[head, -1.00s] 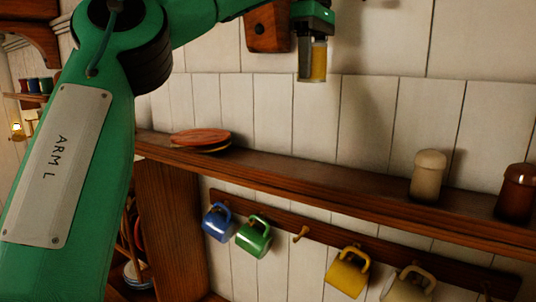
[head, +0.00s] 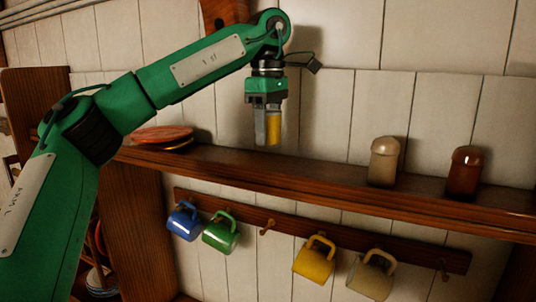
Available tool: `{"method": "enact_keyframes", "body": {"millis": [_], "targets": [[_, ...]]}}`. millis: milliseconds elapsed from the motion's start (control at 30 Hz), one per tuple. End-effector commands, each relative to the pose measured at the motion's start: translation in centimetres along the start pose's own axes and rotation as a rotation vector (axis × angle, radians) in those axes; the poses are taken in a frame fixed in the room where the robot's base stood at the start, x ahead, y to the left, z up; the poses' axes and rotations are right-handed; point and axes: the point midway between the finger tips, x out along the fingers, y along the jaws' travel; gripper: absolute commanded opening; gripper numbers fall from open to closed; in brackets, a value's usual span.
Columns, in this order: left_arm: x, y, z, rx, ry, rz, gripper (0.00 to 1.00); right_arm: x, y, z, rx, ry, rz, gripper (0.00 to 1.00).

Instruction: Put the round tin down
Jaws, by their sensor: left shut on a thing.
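My left gripper (head: 268,138) points straight down over the wooden shelf (head: 320,180). It is shut on the round tin (head: 274,128), which shows as a yellow upright shape partly hidden by a grey finger. The tin's lower end is close to the shelf top; I cannot tell whether it touches. My right gripper is not in view.
Stacked plates (head: 163,137) lie on the shelf to the left. A cream lidded jar (head: 384,163) and a brown lidded jar (head: 465,173) stand to the right. The shelf between is clear. Several mugs hang below on a peg rail (head: 345,236).

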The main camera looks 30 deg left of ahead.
Motion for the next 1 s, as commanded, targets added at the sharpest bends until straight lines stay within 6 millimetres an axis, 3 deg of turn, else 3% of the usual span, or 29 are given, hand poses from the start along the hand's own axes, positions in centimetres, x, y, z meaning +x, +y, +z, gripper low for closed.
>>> {"method": "enact_keyframes", "body": {"millis": [133, 367, 567, 867, 900, 1000], "targets": [[1.4, 0.0, 0.0, 0.002, 0.0, -0.002, 0.27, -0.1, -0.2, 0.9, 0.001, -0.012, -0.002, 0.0], [2.6, 0.0, 0.0, 0.001, -0.001, -0.002, 0.27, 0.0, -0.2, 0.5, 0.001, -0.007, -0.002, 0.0], [5.0, 0.0, -0.1, 0.0, 0.0, -0.002, 0.27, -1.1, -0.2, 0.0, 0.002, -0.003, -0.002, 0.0], [5.5, 0.0, 0.0, 0.0, 0.0, 0.0, 0.27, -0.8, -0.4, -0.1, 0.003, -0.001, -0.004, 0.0], [5.5, 0.0, 0.0, 0.0, 0.0, -0.001, 0.54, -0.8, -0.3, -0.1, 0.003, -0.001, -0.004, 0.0], [5.5, 0.0, 0.0, 0.0, 0.0, -0.001, 0.74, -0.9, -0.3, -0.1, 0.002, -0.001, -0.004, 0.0]]}}
